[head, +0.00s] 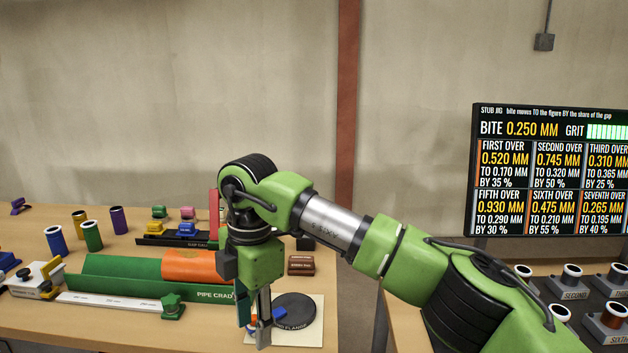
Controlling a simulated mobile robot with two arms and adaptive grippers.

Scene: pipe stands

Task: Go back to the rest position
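My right arm reaches in from the right, and my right gripper (256,322) points down over the right end of the workbench. It is in front of the pipe cradle's right end and beside the dark round blind flange (294,309). A small blue and orange thing (251,325) shows at the fingers; I cannot tell whether it is held or lies behind them. The finger gap is too small and partly hidden to read. My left gripper is not in view.
The green pipe cradle (125,285) holds a green and an orange pipe (190,265). Several coloured tubes stand at left, including a purple one (118,220). A gap rack (178,241) stands behind. At right are a display (550,170) and labelled stub stands (575,285).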

